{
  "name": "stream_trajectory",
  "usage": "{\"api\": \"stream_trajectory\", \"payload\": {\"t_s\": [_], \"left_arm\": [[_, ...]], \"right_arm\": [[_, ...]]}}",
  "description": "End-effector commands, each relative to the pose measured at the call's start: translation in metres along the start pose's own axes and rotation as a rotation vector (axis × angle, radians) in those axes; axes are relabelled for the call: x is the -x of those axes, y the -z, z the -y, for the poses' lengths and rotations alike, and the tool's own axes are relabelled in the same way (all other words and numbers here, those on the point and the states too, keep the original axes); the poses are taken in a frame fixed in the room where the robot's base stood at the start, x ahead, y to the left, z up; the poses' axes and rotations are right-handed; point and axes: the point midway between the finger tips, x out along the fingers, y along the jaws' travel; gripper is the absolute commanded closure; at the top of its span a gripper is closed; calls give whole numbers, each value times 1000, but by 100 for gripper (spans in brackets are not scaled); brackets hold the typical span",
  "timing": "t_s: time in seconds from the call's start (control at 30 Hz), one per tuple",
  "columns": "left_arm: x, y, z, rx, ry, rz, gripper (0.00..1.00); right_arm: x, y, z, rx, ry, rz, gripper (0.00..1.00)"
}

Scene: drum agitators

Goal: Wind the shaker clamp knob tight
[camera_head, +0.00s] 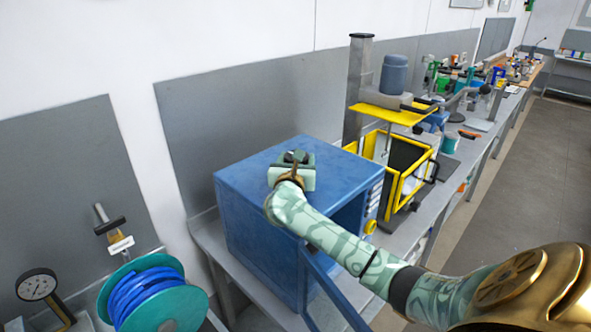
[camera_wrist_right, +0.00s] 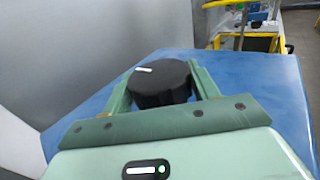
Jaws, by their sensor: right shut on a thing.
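The clamp knob (camera_wrist_right: 160,85) is black and round, with a white mark on its top. It stands above the blue top of a box-shaped machine (camera_head: 250,235), and in the head view it is a small dark shape (camera_head: 297,157). My right gripper (camera_wrist_right: 158,92) has its green fingers on both sides of the knob and is shut on it. In the head view my right gripper (camera_head: 294,163) is over the top of the blue machine. The knob's lower part is hidden by the gripper. My left gripper is not in view.
A yellow-framed machine (camera_head: 405,185) with a blue drum (camera_head: 394,75) above it stands behind the blue one. The blue machine's door (camera_head: 330,295) hangs open at the front. A teal reel (camera_head: 165,300) and a dial gauge (camera_head: 36,286) are at lower left.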

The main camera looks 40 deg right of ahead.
Motion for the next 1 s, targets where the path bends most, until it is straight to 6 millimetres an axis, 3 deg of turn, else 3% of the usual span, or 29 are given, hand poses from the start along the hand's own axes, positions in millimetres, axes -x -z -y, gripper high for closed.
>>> {"api": "stream_trajectory", "payload": {"t_s": [0.5,1.0], "left_arm": [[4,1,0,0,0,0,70],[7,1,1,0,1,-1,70]], "right_arm": [[0,2,3,4,-448,-9,63],[0,3,2,1,-635,-11,63]]}}
